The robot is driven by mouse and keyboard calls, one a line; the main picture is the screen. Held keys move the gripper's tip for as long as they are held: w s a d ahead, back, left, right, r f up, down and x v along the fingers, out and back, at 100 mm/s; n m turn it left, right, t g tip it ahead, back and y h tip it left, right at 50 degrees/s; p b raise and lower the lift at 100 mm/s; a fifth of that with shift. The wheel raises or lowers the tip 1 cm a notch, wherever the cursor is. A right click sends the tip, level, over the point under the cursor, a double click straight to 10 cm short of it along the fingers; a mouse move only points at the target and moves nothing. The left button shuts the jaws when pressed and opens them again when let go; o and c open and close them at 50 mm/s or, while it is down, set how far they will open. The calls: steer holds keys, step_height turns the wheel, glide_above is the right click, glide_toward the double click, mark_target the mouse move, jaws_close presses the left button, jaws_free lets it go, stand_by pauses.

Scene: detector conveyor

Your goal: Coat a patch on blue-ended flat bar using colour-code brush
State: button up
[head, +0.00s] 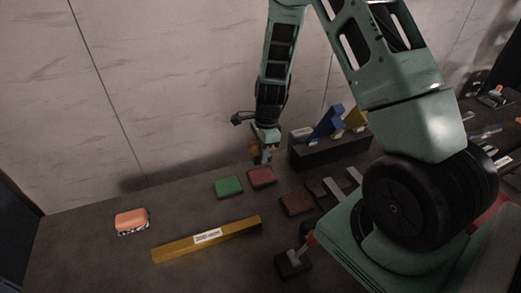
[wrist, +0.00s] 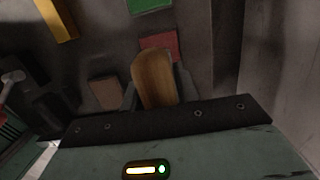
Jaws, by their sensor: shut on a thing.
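My gripper (head: 266,158) is near the wall, left of a dark rack, and is shut on a wooden handle. That handle (wrist: 154,80) stands between the two fingers in the wrist view; I take it for the brush, but its bristles are hidden. An ochre-yellow flat bar (head: 180,248) with a white printed label lies on the table, in front and to the left of my gripper. The bar also shows at the top left of the wrist view (wrist: 57,18). I cannot make out a blue end on it.
The dark rack (head: 330,153) holds blue (head: 326,124) and yellow (head: 354,118) pieces. An orange block (head: 131,219) sits at left. The table around it is clear.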

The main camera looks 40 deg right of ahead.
steer(key=shift+f+b, duration=2.15)
steer(key=shift+f, duration=0.55)
steer(key=shift+f, duration=0.55)
steer(key=shift+r, duration=0.1)
steer(key=shift+r+p, duration=2.8)
steer(key=shift+r, duration=0.65)
